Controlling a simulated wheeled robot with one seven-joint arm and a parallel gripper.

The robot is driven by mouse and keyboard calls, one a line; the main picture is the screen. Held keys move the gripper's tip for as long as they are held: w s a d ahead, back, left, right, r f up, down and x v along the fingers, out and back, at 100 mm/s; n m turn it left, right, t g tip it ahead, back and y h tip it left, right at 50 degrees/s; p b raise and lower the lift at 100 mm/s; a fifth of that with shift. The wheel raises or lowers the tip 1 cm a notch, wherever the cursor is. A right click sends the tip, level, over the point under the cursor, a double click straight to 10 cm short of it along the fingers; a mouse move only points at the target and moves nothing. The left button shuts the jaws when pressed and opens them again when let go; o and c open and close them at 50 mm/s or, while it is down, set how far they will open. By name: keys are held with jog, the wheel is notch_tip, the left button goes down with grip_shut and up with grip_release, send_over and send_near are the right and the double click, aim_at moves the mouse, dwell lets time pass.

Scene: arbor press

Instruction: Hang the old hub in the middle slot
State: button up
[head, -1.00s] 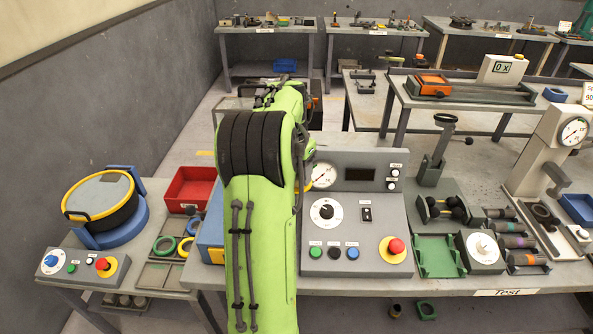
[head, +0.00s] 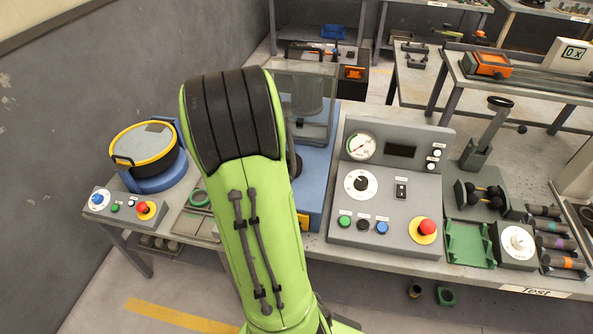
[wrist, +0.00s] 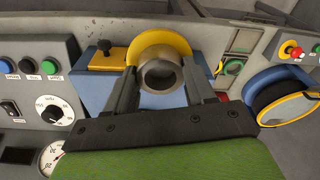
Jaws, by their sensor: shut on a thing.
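In the wrist view my gripper (wrist: 161,84) has its two dark fingers on either side of a short grey metal tube with an open bore. I take this tube to be the old hub (wrist: 160,74), and the fingers are shut on it. A wide yellow ring or flange (wrist: 160,42) shows just behind the tube; I cannot tell whether it is part of the hub. A blue machine base (wrist: 94,88) lies behind and around it. In the head view my green arm hides the gripper and the hub. I cannot make out the middle slot.
A grey control panel (head: 383,215) with a dial and a red stop button stands right of my arm. A transparent guard (head: 305,100) rises above the blue base. A round blue unit with a yellow rim (head: 145,145) stands at left. Green fixtures (head: 468,243) sit further right.

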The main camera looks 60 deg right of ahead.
jog(key=w+a+f+n, duration=0.4)
jog(key=w+a, duration=0.1)
jog(key=a, duration=0.3)
jog(key=w+a+f+n, duration=0.4)
jog(key=w+a+f, duration=0.1)
jog(key=a, duration=0.4)
jog(key=w+a+f+n+y, duration=0.1)
jog(key=w+a+f+n, duration=0.3)
jog(key=w+a, duration=0.3)
jog(key=shift+a+f+n+t, duration=0.3)
jog(key=shift+a+f+t, duration=0.1)
jog(key=shift+a, duration=0.35)
